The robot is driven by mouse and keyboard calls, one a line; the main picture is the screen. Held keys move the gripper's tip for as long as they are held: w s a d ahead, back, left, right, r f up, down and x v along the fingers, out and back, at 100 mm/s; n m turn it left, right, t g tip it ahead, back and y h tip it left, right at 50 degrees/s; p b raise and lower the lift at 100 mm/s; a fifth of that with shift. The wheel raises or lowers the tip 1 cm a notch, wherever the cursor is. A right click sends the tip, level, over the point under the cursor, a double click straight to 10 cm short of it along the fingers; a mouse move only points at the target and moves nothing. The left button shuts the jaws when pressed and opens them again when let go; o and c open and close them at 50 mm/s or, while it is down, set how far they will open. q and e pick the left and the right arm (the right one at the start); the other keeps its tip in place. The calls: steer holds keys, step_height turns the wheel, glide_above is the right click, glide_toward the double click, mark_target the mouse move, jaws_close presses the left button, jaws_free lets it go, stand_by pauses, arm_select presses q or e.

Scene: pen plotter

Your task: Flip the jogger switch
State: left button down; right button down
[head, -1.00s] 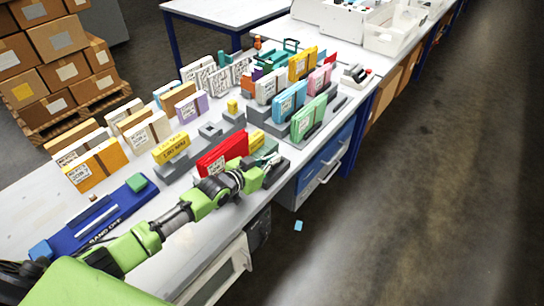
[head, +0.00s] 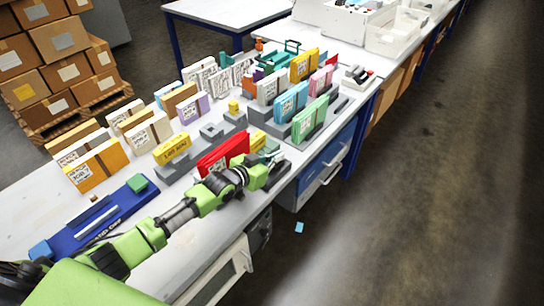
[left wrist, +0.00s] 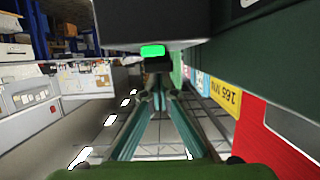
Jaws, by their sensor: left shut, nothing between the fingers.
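A bright green rocker switch (left wrist: 153,50) shows in the left wrist view on the edge of a dark grey body, which I take for the jogger. A small black part (left wrist: 157,64) sits just under the green face. My left gripper (left wrist: 158,92) is shut and empty, with its teal fingers pointing at the switch. Its tips look close to the switch; I cannot tell whether they touch. In the head view my left gripper (head: 272,156) is beside the red block (head: 223,152) near the table's front edge, and the switch is hidden there. My right gripper is not in view.
Yellow blocks (head: 171,149) and a green block (head: 310,119) stand in grey holders near my gripper. A blue tray (head: 100,215) lies left of my arm on the white table (head: 30,195). A blue drawer unit (head: 327,157) is below the front edge.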

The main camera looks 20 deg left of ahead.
arm_select(q)
steer(key=r+p, duration=0.2)
steer(key=r, duration=0.1)
steer(key=r+p, duration=0.1)
steer(key=shift+w+d+r, duration=0.15)
steer(key=shift+w, duration=0.2)
steer(key=b+v, duration=0.1)
steer(key=v, duration=0.8)
steer(key=shift+s+r, duration=0.25)
steer(key=shift+r, duration=0.2)
